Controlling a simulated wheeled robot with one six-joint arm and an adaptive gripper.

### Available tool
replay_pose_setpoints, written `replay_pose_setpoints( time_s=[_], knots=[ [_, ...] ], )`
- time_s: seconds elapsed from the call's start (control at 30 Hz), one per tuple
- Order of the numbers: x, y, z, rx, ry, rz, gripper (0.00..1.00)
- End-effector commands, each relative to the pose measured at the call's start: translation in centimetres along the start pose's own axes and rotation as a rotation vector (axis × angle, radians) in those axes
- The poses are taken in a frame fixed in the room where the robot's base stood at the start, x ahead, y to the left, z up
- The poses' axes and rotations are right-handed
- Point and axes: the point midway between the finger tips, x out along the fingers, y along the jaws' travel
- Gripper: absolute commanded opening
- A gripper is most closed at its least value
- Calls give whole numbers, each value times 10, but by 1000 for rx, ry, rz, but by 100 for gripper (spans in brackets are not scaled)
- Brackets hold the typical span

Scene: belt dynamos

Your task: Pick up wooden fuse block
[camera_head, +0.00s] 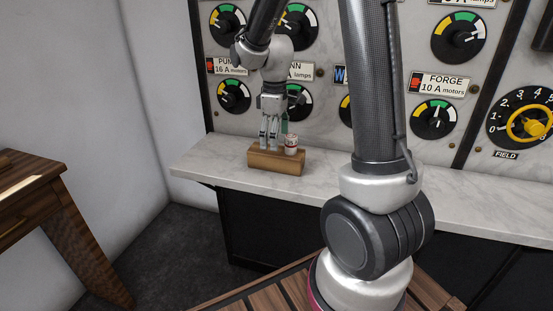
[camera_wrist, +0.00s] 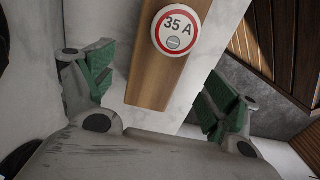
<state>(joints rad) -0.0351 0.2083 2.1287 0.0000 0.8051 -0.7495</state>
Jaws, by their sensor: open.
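The wooden fuse block (camera_head: 274,161) is a long brown block lying on the marble ledge below the dial panel. A round white piece with a red ring, marked 35 A, sits on its top towards the right in the head view. My gripper (camera_head: 273,138) is open just above the block, to the left of the round piece. In the wrist view the block (camera_wrist: 156,78) runs between the two green-padded fingers, with a gap on each side. I cannot tell how far the fingertips are above the ledge.
The pale marble ledge (camera_head: 430,204) is clear to the right of the block. Behind it stands the panel with several dials and a yellow FIELD wheel (camera_head: 529,123). A wooden desk (camera_head: 35,210) stands at the left, and a slatted wooden surface (camera_head: 262,300) lies at the front.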

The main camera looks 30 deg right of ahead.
Motion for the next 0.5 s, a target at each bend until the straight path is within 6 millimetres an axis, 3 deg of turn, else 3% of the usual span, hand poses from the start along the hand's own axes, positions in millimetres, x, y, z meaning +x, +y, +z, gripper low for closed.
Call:
replay_pose_setpoints(
  time_s=[0.3,0.5],
  knots=[
    [47,2,5,2,-2,-2,88],
    [59,2,4,2,0,0,88]
  ],
)
